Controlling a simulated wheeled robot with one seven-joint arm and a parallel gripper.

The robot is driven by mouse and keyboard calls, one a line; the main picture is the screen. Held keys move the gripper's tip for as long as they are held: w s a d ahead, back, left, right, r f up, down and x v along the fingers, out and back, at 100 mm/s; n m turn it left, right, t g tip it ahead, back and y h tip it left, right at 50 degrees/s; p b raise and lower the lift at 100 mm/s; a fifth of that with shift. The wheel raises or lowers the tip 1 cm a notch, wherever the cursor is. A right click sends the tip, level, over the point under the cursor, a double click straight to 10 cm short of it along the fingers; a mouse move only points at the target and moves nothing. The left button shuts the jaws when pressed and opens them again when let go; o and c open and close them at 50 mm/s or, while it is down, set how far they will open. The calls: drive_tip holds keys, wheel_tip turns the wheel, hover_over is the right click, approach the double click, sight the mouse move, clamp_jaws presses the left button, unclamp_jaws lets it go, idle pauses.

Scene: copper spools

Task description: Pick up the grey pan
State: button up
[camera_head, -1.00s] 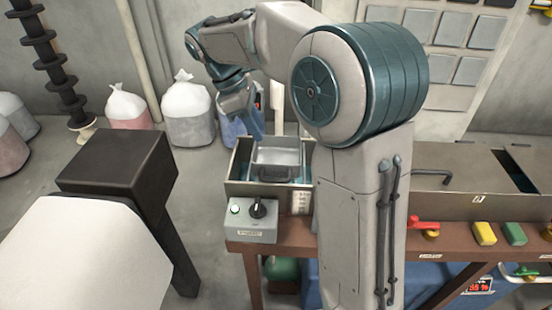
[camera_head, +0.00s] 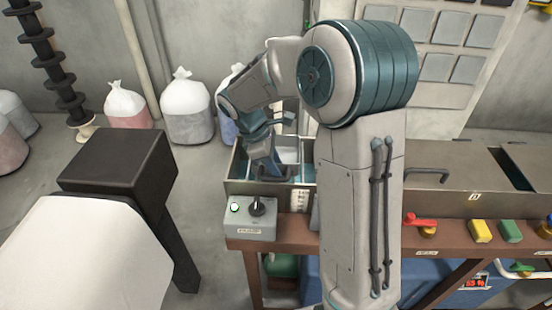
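The grey pan (camera_head: 289,150) sits in an open metal trough (camera_head: 234,163) on the workbench. Its left part is hidden behind my gripper, and my arm stands close on its right. My gripper (camera_head: 266,168) points down into the trough at the pan's left side.
A grey control box (camera_head: 250,218) with a black knob and a green light stands in front of the trough. To the right are a closed lid with a handle (camera_head: 427,173), a red valve handle (camera_head: 420,221), a yellow block (camera_head: 480,231) and a green block (camera_head: 510,231). White sacks (camera_head: 187,110) stand behind.

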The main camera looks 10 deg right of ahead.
clamp_jaws()
idle(0.3)
